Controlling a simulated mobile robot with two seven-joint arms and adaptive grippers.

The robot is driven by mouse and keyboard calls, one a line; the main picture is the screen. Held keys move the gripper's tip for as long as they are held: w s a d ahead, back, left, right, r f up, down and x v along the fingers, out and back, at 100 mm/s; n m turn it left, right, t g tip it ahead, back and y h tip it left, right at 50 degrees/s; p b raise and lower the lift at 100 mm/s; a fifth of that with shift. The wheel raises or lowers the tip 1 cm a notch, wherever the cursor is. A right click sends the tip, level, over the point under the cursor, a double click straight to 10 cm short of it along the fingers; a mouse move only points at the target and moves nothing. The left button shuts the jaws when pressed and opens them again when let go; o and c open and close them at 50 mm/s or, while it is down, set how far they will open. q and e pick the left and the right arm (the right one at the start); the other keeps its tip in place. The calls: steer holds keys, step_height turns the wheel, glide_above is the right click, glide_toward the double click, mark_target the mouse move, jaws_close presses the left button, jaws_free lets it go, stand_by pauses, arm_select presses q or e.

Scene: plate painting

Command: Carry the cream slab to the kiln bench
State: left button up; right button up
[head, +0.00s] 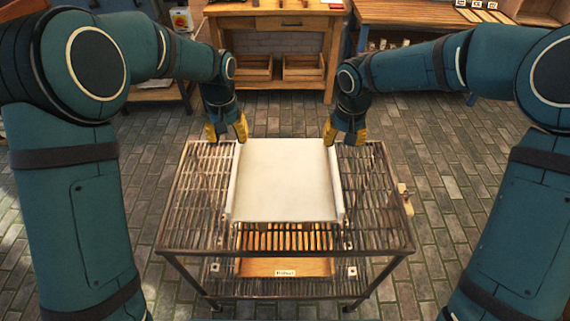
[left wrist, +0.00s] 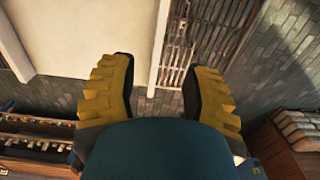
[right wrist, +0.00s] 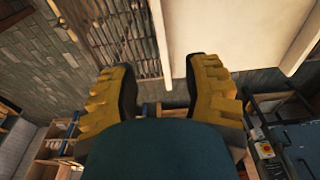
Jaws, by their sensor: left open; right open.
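The cream slab (head: 287,182) lies flat on top of a slatted metal rack cart (head: 376,195), with a pale rail along its left and right edges. My left gripper (head: 228,136) is open and empty at the slab's far left corner; my right gripper (head: 345,136) is open and empty at its far right corner. The slab also shows in the left wrist view (left wrist: 95,35) and in the right wrist view (right wrist: 240,30), beyond the open fingers. I cannot tell which bench is the kiln bench.
A wooden workbench (head: 275,22) with two open bins stands at the back. Another wooden table (head: 430,14) holds boards at the back right. A lower shelf of the cart carries a labelled wooden board (head: 285,267). The brick floor (head: 450,190) right of the cart is clear.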

mark_target(235, 166)
arm_select(q)
steer(key=f, duration=1.3)
steer(key=shift+s+f, duration=0.25)
steer(key=shift+f, duration=0.1)
arm_select(e)
steer(key=f, duration=0.9)
steer(key=w+f, duration=0.1)
steer(key=f, duration=0.3)
steer(key=shift+f, duration=0.35)
arm_select(q)
jaws_close()
arm_select(e)
jaws_close()
arm_select(q)
steer(key=shift+r, duration=0.1)
arm_select(e)
steer(key=shift+r, duration=0.15)
